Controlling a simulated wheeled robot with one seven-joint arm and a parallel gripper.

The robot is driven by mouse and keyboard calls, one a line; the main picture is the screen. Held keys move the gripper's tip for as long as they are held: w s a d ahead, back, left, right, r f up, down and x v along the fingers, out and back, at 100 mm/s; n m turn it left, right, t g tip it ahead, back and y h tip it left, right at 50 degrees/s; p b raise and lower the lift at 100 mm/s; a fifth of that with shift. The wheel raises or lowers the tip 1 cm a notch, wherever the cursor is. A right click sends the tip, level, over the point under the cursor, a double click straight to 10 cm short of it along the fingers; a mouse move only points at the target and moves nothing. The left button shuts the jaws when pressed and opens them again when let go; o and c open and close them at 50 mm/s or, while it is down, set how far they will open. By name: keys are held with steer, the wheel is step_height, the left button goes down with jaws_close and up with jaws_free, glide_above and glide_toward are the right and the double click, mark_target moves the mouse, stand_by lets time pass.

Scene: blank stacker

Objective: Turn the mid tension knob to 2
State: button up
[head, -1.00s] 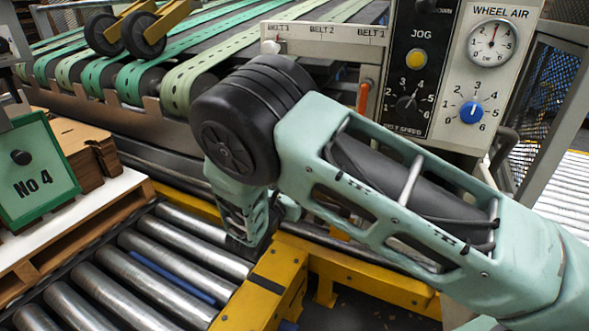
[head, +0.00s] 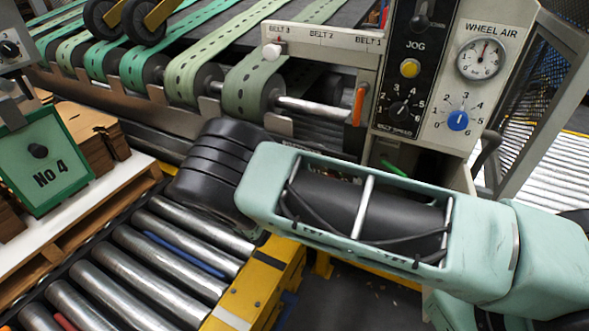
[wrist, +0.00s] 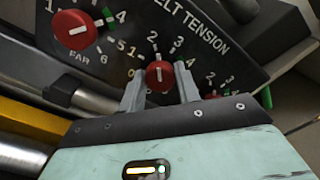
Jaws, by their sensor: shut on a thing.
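In the wrist view, the mid tension knob (wrist: 158,72) is red with a white pointer line, on a dark panel (wrist: 215,57) lettered "ELT TENSION". Its pointer stands about upright in the picture, toward the 2 side of the dial; the exact reading is hard to tell. My gripper (wrist: 160,80) has one finger on each side of this knob and is shut on it. In the head view, my gripper and the tension panel are hidden.
A larger red knob (wrist: 75,30) marked FAR sits left of the mid knob, and another red knob (wrist: 212,95) close on the right. In the head view, a control panel (head: 425,75) stands beyond my arm, with rollers (head: 130,255) at lower left.

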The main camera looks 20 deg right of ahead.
steer(key=shift+n, duration=0.5)
steer(key=shift+f, duration=0.1)
steer(key=o, duration=1)
steer(key=shift+c, duration=0.2)
steer(key=p+v, duration=0.1)
steer(key=v, duration=1.6)
steer(key=shift+s, duration=0.2)
steer(key=shift+a, duration=0.15)
